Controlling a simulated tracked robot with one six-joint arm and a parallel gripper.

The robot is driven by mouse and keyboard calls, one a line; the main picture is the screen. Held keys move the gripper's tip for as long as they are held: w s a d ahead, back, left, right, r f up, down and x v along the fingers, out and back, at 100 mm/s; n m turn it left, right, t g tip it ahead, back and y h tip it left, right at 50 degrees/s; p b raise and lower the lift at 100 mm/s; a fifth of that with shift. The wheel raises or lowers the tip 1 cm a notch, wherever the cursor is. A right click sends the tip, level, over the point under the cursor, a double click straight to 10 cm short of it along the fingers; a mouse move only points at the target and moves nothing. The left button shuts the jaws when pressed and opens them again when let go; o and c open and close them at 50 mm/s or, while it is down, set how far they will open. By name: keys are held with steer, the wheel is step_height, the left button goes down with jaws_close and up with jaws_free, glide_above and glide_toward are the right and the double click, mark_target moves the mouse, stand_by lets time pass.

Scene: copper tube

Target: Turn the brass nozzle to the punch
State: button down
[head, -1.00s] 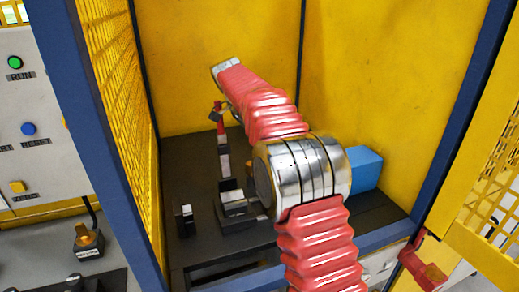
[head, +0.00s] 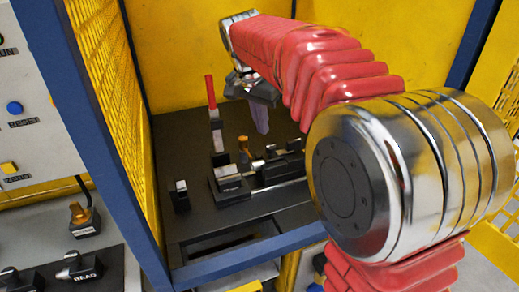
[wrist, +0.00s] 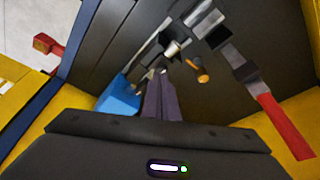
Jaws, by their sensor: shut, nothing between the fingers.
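A small brass piece (head: 243,143) stands upright behind the dark fixture on the bench inside the yellow enclosure. The wrist view shows it as an orange-brass piece (wrist: 203,75) right of my fingers. Another brass-coloured piece (head: 80,213) sits on a labelled black base on the left console, outside the enclosure. I cannot tell from the frames which is the nozzle, and no punch label is readable. My gripper (head: 262,128) hangs over the bench, fingers pointing down, right of the brass piece and apart from it. Its fingers (wrist: 161,85) are shut and empty.
A red-handled lever (head: 210,92) stands left of my gripper. A dark block (head: 230,185) and a small post (head: 181,195) stand in front. A blue box (wrist: 120,98) shows beside my fingers. The blue frame (head: 100,120) and mesh wall separate the console.

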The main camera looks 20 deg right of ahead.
steer(key=s+a+f+n+t+y, duration=0.1)
steer(key=s+f+n, duration=0.2)
steer(key=s, duration=0.6)
steer(key=s+f+n+t+y, duration=0.1)
steer(key=s+f+n, duration=0.25)
steer(key=s, duration=0.65)
steer(key=s+a+f+n+t, duration=0.15)
steer(key=s+n, duration=0.25)
steer(key=s, duration=0.5)
steer(key=w+d+r+n+g+y, duration=0.1)
steer(key=w+d+r+y, duration=0.1)
steer(key=w, duration=0.8)
steer(key=w+d+r+g+y, duration=0.1)
steer(key=w+r+y, duration=0.1)
steer(key=w, duration=0.8)
steer(key=w+d+f+y, duration=0.1)
steer(key=w+d, duration=0.1)
steer(key=w, duration=0.3)
steer(key=w+d+f+n+y, duration=0.1)
steer(key=w+d+f, duration=0.1)
steer(key=w, duration=0.3)
steer(key=w+d+f+n+y, duration=0.1)
steer(key=w+d, duration=0.3)
steer(key=w, duration=0.1)
steer(key=shift+w+f, duration=0.25)
steer(key=shift+f, duration=0.1)
steer(key=shift+w+d+f, duration=0.1)
steer(key=shift+w, duration=0.1)
steer(key=shift+a+f, duration=0.1)
steer(key=shift+a, duration=0.35)
